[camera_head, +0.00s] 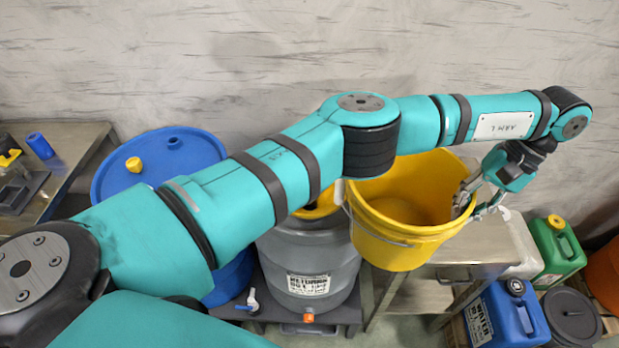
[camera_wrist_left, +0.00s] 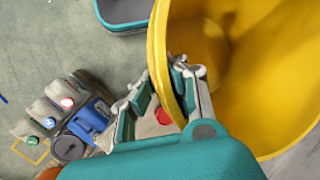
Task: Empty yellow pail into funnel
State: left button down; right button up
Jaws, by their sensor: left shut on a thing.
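The yellow pail (camera_head: 395,248) is held up in the air just right of the grey drum, roughly upright with its mouth facing up. My left gripper (camera_head: 468,198) is shut on the pail's right rim. The left wrist view shows its fingers (camera_wrist_left: 163,100) on either side of the pail's wall (camera_wrist_left: 157,50). A darker patch shows inside the pail; I cannot tell what or how much it holds. A yellow funnel (camera_head: 318,205) appears on top of the grey drum (camera_head: 308,262), mostly hidden behind my left arm and the pail. My right gripper is not in view.
A blue drum (camera_head: 118,172) stands left of the grey drum. A metal table (camera_head: 440,280) stands below and behind the pail. Blue (camera_head: 512,315) and green (camera_head: 556,250) canisters and a dark lidded bucket (camera_head: 572,318) are at right. A workbench (camera_head: 72,150) is at far left.

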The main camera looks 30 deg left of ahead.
aim_at(473, 198)
pick_arm(q)
jog(key=shift+w+r+p, duration=0.1)
jog(key=shift+r+p, duration=0.3)
jog(key=shift+r, duration=0.1)
notch_tip(473, 198, up, 4)
jog(key=p, duration=0.3)
jog(key=shift+r, duration=0.1)
